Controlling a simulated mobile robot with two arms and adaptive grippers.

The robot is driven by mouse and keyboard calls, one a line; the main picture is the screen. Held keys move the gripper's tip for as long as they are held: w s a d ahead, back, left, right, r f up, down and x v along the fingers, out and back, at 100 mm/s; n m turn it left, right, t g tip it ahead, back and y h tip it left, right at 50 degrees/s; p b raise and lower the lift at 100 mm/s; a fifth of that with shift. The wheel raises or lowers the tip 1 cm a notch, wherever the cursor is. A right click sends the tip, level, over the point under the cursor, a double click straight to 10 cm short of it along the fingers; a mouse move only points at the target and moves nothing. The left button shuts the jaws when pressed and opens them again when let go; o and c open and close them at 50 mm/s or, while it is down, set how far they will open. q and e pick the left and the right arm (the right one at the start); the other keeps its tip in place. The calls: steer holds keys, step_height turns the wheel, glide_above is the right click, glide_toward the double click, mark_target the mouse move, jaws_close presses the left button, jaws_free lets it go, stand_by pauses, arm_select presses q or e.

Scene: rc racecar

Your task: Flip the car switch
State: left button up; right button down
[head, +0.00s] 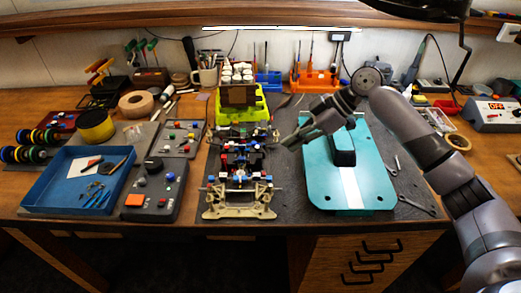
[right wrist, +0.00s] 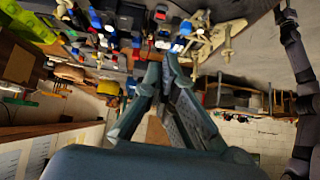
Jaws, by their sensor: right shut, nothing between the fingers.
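The open car chassis (head: 240,170) stands on the dark mat in the middle of the bench, with red, blue and black parts and a pale front end. My right gripper (head: 291,143) is shut and empty, to the right of the chassis and over the left edge of the teal car body. In the right wrist view my right gripper's fingertips (right wrist: 173,62) meet, with chassis parts (right wrist: 150,38) above them in the picture. I cannot make out which small part is the switch. My left gripper is not in view.
The teal car body (head: 374,185) with a white stripe lies right of the chassis, beside wrenches (head: 416,205). A green bin (head: 262,112) stands behind the chassis. A blue tray (head: 55,190) and a control box (head: 160,200) are at the left.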

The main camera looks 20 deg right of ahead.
steer(key=p+x, duration=0.1)
steer(key=x, duration=0.2)
steer(key=p+x, duration=0.1)
steer(key=x, duration=0.3)
steer(key=w+p+x, duration=0.1)
steer(key=p+x, duration=0.1)
steer(key=x, duration=0.1)
steer(key=shift+d+f, duration=0.2)
steer(key=shift+f, duration=0.1)
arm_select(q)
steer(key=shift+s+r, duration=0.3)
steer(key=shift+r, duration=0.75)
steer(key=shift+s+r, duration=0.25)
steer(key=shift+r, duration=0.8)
arm_select(e)
steer(key=shift+f, duration=0.75)
